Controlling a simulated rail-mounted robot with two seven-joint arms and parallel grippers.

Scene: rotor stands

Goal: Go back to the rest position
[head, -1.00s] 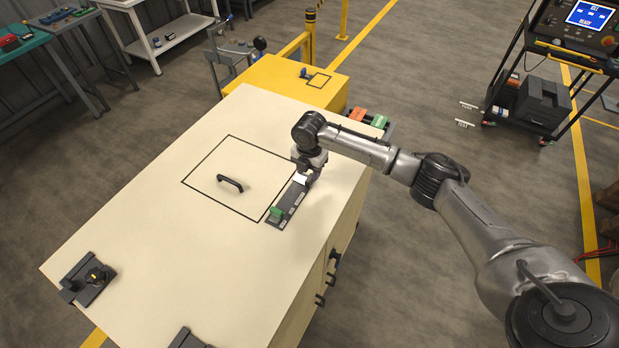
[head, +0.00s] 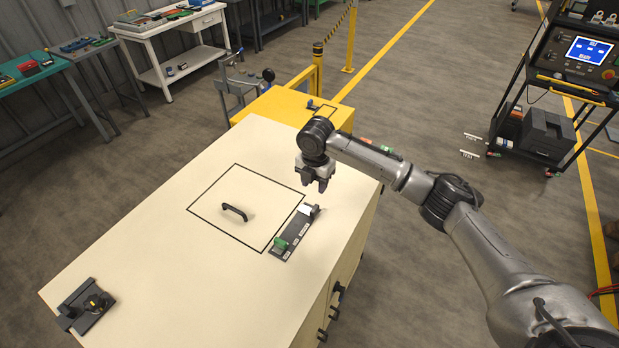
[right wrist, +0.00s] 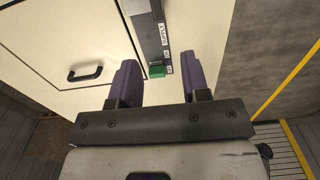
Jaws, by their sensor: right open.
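My right gripper (head: 316,185) hangs above the cream cabinet top, near the far end of a dark grey stand strip (head: 293,236). Its fingers are open and nothing is between them; in the right wrist view the two purple-grey fingers (right wrist: 165,88) stand apart. The strip carries a green block (head: 280,244) at its near end and a white piece (head: 307,209) at its far end. The green block (right wrist: 157,71) also shows in the right wrist view, beyond the fingers. My left gripper is not in view.
A black handle (head: 235,212) stands on the outlined square panel of the cabinet top (head: 150,240). A dark fixture (head: 86,305) sits at the near left corner. A yellow box (head: 275,105) adjoins the far end. A black cart (head: 548,135) stands at the right.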

